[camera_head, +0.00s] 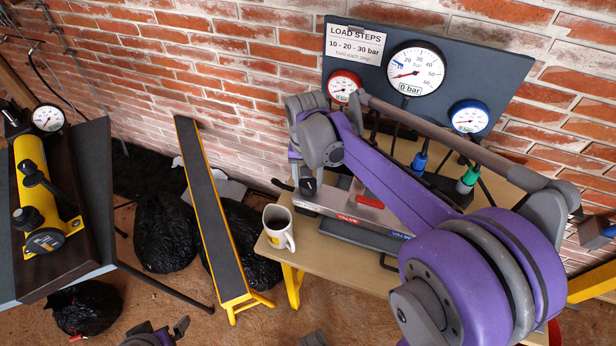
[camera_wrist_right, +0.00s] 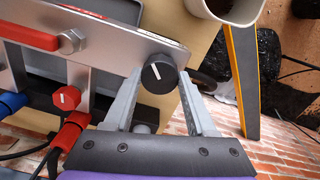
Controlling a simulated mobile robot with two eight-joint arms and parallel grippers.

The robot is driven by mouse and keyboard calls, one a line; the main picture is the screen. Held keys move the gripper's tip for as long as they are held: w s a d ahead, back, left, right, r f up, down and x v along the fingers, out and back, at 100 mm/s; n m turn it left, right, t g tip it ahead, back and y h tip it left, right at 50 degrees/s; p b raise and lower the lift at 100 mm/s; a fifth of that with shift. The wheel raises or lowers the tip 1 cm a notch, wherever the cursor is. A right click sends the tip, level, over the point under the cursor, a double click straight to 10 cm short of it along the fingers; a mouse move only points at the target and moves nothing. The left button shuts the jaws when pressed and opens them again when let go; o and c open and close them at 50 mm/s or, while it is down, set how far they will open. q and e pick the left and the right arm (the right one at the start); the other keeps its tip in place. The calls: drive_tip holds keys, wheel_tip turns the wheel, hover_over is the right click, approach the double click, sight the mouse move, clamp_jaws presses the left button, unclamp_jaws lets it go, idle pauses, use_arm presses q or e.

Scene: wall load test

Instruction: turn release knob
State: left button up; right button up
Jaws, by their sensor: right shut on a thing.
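The release knob (camera_wrist_right: 159,74) is a round black knob with a white pointer line, at the end of the silver valve block (camera_wrist_right: 105,48). In the head view the knob (camera_head: 308,187) shows small and dark at the block's left end. My right gripper (camera_wrist_right: 160,82) is shut on the knob, with one grey finger on each side of it. In the head view my purple right arm hides part of the block, and the right fingers are hard to make out. My left gripper (camera_head: 163,331) is at the bottom edge, partly cut off, with its fingers apart and empty.
A gauge board (camera_head: 435,75) stands behind the block; its large dial (camera_head: 415,72) reads near 0 bar. A white mug (camera_head: 279,228) stands on the bench close to the knob. A yellow hand pump (camera_head: 40,195) is at left, with a yellow-edged beam (camera_head: 205,200) between.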

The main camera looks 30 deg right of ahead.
sight(307, 183)
drive_tip(key=n, duration=0.4)
drive_tip(key=shift+n, duration=0.3)
drive_tip(key=shift+n+p, duration=0.4)
drive_tip(key=shift+n, duration=2.1)
drive_tip(key=o, duration=1.4)
drive_tip(key=shift+c, duration=0.2)
wheel_tip(307, 183, up, 11)
drive_tip(key=p, duration=0.1)
drive_tip(key=shift+a+f, duration=0.1)
